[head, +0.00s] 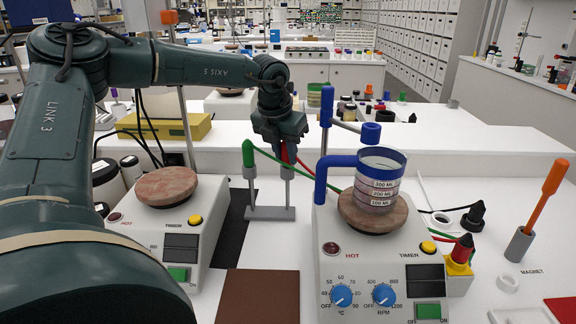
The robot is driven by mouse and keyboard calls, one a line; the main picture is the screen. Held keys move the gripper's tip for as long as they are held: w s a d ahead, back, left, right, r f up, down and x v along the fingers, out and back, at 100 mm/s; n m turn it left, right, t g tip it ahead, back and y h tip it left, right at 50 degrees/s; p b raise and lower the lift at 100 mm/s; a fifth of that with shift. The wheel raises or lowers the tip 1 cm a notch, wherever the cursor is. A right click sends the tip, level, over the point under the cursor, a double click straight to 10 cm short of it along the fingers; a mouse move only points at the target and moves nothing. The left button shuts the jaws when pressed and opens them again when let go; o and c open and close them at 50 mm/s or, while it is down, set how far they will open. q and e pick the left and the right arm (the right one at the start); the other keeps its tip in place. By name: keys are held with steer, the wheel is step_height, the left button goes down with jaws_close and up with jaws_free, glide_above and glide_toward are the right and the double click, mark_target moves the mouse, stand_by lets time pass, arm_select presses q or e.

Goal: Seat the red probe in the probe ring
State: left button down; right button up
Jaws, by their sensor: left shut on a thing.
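My left gripper (285,152) comes down from above at the centre, over the right tube of a small grey two-tube stand (270,213). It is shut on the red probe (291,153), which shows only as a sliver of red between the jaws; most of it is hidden. I cannot tell whether the probe's lower end is in the tube or just above it. A blue ring-like holder (371,133), probably the probe ring, sits on a grey rod above the graduated beaker (380,182), right of the gripper. My right gripper is not in view.
A green probe (248,154) stands in the stand's left tube, its cable running right. A left hotplate (165,228) is empty. An orange-handled tool (548,192) stands at far right.

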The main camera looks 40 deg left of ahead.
arm_select(q)
steer(key=shift+r, duration=0.65)
stand_by(0.3)
